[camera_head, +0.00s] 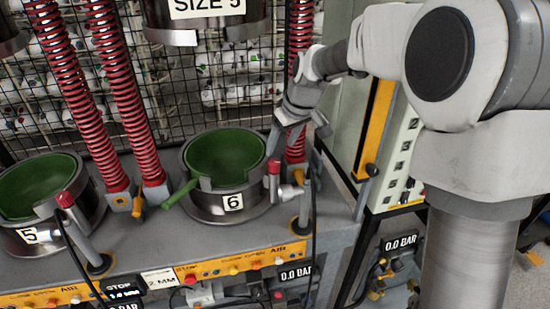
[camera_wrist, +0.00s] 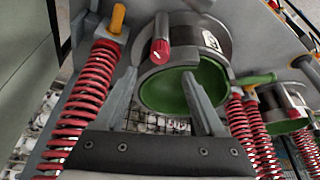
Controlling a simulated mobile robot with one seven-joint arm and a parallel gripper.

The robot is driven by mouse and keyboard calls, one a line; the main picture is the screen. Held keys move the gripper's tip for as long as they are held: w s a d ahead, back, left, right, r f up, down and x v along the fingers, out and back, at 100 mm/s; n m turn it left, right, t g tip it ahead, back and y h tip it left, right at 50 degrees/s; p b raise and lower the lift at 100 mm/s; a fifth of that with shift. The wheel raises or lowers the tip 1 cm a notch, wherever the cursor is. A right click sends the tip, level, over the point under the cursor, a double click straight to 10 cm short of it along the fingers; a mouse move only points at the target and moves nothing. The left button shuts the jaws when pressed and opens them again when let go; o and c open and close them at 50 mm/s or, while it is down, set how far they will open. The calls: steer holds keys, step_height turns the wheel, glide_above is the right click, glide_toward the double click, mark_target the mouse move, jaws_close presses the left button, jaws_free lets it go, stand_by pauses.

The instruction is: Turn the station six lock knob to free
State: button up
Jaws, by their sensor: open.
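Station six is a round metal mould with a green bowl (camera_head: 225,158) and a "6" label (camera_head: 233,202). A red knob (camera_head: 273,167) stands on a grey post at its right front; it also shows in the wrist view (camera_wrist: 160,51). An orange handle (camera_wrist: 118,18) sits on a block beside the red spring in the wrist view. No lock label is readable, so I cannot tell which is the lock knob. My gripper (camera_head: 298,138) is open and empty above the mould's right side. In the wrist view its fingers (camera_wrist: 158,76) point towards the bowl and red knob, apart from the knob.
Red springs (camera_head: 118,95) rise behind the bench, one close to my gripper. Station five (camera_head: 30,237) is at the left. A "SIZE 5" upper mould (camera_head: 205,15) hangs above. A button strip (camera_head: 215,270) and gauges line the front. A cabinet (camera_head: 400,165) stands right.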

mark_target(274, 162)
steer(key=x, duration=0.8)
steer(key=shift+c, duration=0.2)
jaws_close()
